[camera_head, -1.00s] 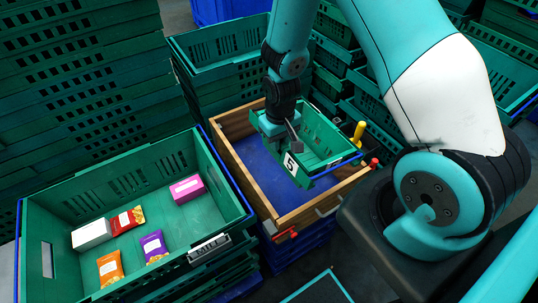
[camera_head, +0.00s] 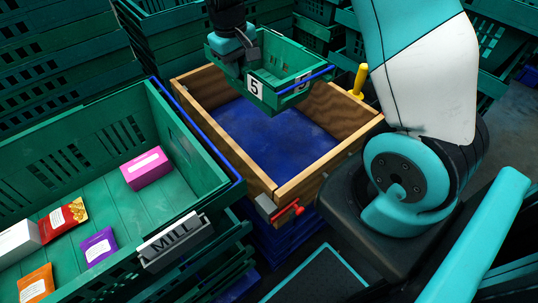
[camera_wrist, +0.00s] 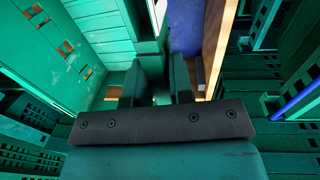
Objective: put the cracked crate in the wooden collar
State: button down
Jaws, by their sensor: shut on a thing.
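A small green crate (camera_head: 270,96) with white "5" labels and a blue strip along one rim hangs from my gripper (camera_head: 246,60). My gripper is shut on its left wall. No crack can be made out at this size. The wooden collar (camera_head: 322,163) is an open box of brown boards with a bare blue floor (camera_head: 262,138). The crate is over the collar's back part, apparently above its rim. In the wrist view my gripper's fingers (camera_wrist: 160,82) show, and part of the collar's board (camera_wrist: 215,45) and blue floor appear beyond them.
A large green crate (camera_head: 222,168) marked "MILL" stands left of the collar, holding several food packs, including a pink box (camera_head: 146,168). A yellow handle (camera_head: 359,80) and red handle (camera_head: 289,211) stick out at the collar's edges. Stacked green crates crowd the back.

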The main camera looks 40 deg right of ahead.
jog(key=b, duration=0.1)
jog(key=f+b, duration=0.1)
jog(key=b, duration=0.1)
jog(key=f+b, duration=0.1)
jog(key=shift+w+d+f, duration=0.15)
jog(key=shift+w+d, duration=0.1)
jog(key=shift+w, duration=0.05)
jog(key=shift+b, duration=1.1)
jog(key=shift+d+r+b, duration=0.1)
jog(key=shift+r+b, duration=0.1)
jog(key=shift+b, duration=0.55)
jog(key=shift+f, duration=0.2)
notch_tip(320, 180, down, 19)
jog(key=b, duration=0.4)
jog(key=shift+f, duration=0.15)
jog(key=c, duration=1)
grip_release()
